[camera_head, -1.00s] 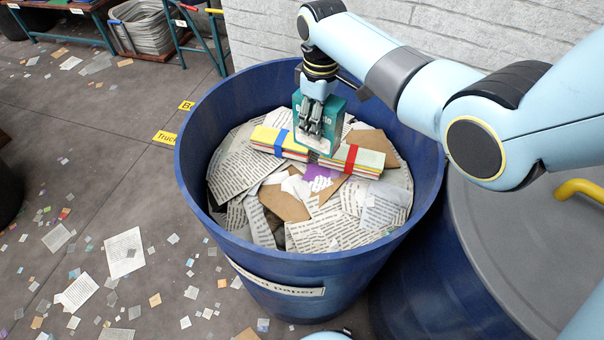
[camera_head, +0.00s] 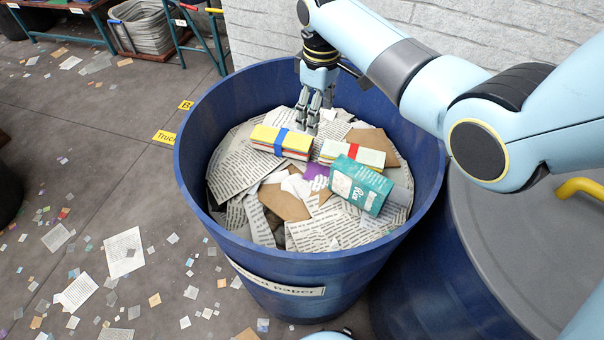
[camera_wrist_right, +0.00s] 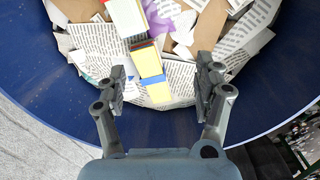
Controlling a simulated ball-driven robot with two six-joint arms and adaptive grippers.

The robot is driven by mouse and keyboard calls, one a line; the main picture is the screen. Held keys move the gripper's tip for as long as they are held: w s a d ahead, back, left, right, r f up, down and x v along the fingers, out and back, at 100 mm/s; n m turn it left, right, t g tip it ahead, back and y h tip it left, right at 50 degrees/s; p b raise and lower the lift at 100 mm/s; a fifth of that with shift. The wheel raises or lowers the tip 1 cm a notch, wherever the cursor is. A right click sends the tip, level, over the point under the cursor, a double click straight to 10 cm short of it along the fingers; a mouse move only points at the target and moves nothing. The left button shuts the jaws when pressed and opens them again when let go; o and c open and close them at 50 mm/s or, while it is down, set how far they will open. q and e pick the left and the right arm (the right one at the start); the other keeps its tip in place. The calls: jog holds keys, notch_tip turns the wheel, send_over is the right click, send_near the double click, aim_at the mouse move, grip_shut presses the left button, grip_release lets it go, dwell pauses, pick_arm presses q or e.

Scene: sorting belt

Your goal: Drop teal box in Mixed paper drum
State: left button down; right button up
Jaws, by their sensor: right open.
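The teal box (camera_head: 361,185) lies on its side on the paper inside the blue drum (camera_head: 300,265), near the right of the heap. It touches or overlaps the bundle with the red band. The drum's label (camera_head: 277,283) is partly cut off and reads "...ed paper". My right gripper (camera_head: 309,125) is inside the drum mouth, above the back of the heap and apart from the box. In the right wrist view its fingers (camera_wrist_right: 161,95) are spread and empty. My left gripper is not in view.
A bundle with a blue band (camera_head: 282,142) and one with a red band (camera_head: 352,153) lie on the papers. A grey-lidded drum (camera_head: 530,240) stands at right. A white brick wall (camera_head: 440,30) is behind. Paper scraps litter the floor at left.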

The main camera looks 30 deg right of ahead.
notch_tip(320, 180, up, 10)
jog(key=shift+f, duration=0.15)
dwell(0.5)
